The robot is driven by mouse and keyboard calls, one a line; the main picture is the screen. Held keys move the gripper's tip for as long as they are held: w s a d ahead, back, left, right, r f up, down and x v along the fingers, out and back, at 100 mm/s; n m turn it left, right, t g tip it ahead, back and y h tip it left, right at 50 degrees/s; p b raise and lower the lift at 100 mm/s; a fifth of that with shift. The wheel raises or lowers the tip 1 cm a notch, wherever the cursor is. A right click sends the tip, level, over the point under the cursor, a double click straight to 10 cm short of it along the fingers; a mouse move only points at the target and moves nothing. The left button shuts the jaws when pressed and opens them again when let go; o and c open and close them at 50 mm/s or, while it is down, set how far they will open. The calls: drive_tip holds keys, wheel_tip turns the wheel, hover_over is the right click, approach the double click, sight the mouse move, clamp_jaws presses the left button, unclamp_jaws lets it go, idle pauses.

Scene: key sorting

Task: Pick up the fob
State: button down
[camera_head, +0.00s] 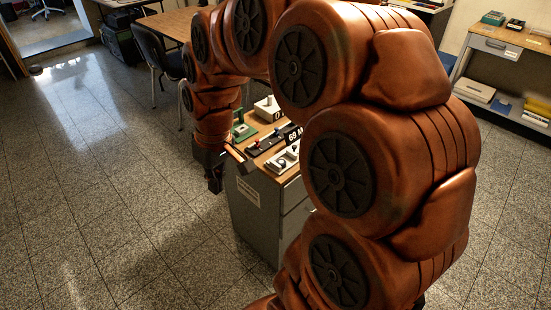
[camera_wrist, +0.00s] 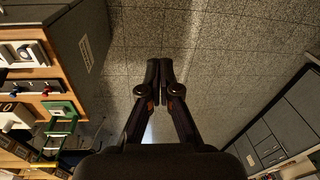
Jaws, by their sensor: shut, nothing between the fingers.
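My gripper (camera_head: 214,182) hangs over the floor just left of the grey desk in the head view. In the wrist view my gripper (camera_wrist: 160,80) is shut, its fingertips together with nothing between them and bare floor beyond. I cannot tell which small item is the fob. My arm hides part of the desktop in the head view.
The grey desk cabinet (camera_head: 256,215) with a paper label stands right beside my gripper. A chair (camera_head: 158,58) and a wooden table (camera_head: 172,23) stand behind. Shelving (camera_head: 500,45) is at back right. The tiled floor at left is clear.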

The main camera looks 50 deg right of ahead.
drive_tip(key=w+d+f+t+b, duration=0.1)
drive_tip(key=w+d+f, duration=0.1)
drive_tip(key=w+d, duration=0.4)
drive_tip(key=m+t+h+b, duration=0.1)
drive_tip(key=t+b, duration=0.1)
drive_tip(key=b, duration=0.1)
hover_over(274, 159)
wheel_tip(274, 159, down, 8)
drive_tip(key=f, duration=0.1)
drive_tip(key=p+x, duration=0.1)
drive_tip(key=x, duration=0.7)
drive_tip(key=shift+w+f, duration=0.25)
drive_tip(key=shift+f, duration=0.05)
drive_tip(key=shift+s+r+p, duration=0.2)
drive_tip(key=shift+s+p, duration=0.1)
drive_tip(key=shift+s, duration=0.75)
drive_tip(key=shift+s+f, duration=0.1)
drive_tip(key=shift+s, duration=0.9)
